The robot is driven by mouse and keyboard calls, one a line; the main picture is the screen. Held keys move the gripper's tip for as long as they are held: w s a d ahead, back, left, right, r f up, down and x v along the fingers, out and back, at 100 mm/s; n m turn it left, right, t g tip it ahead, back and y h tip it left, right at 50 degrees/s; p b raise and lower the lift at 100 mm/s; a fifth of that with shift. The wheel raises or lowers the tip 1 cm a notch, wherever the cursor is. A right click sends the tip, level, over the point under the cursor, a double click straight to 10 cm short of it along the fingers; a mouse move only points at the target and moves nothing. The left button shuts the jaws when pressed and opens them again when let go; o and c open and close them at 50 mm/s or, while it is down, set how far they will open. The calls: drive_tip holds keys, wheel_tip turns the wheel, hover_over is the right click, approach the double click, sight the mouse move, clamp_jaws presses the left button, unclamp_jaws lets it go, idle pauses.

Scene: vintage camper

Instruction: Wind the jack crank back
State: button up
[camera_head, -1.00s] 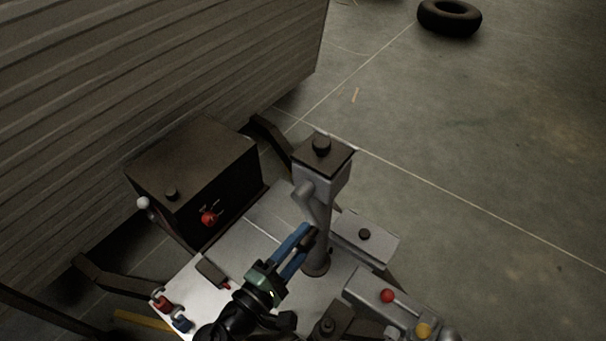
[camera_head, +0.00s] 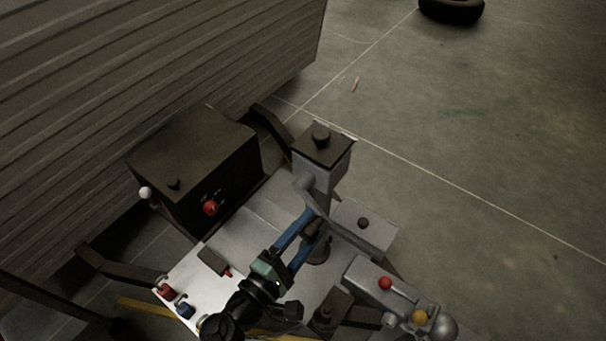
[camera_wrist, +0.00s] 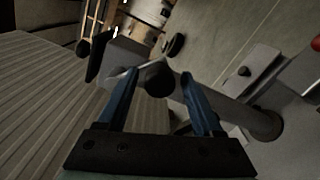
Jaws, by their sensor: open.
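The jack (camera_head: 328,180) is a grey square post with a dark cap, standing on the trailer's tongue. Its grey crank arm (camera_head: 307,186) comes off the near side of the post and slopes down to a dark handle knob (camera_head: 311,230). My gripper (camera_head: 318,228) is open, with one blue finger on each side of the knob. In the wrist view the round end of the knob (camera_wrist: 158,79) lies between the two spread fingers, with a visible gap on both sides. Part of the crank arm is hidden behind the fingers.
A dark box (camera_head: 190,160) with a red knob stands left of the jack, in front of the ribbed camper wall (camera_head: 150,70). The hitch coupler (camera_head: 390,300), with red and yellow knobs, is at the lower right. A tire (camera_head: 452,10) lies far off; open floor is right.

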drive_tip(key=shift+p+v, duration=0.3)
drive_tip(key=shift+v, duration=2.2)
drive_tip(key=shift+a, duration=0.1)
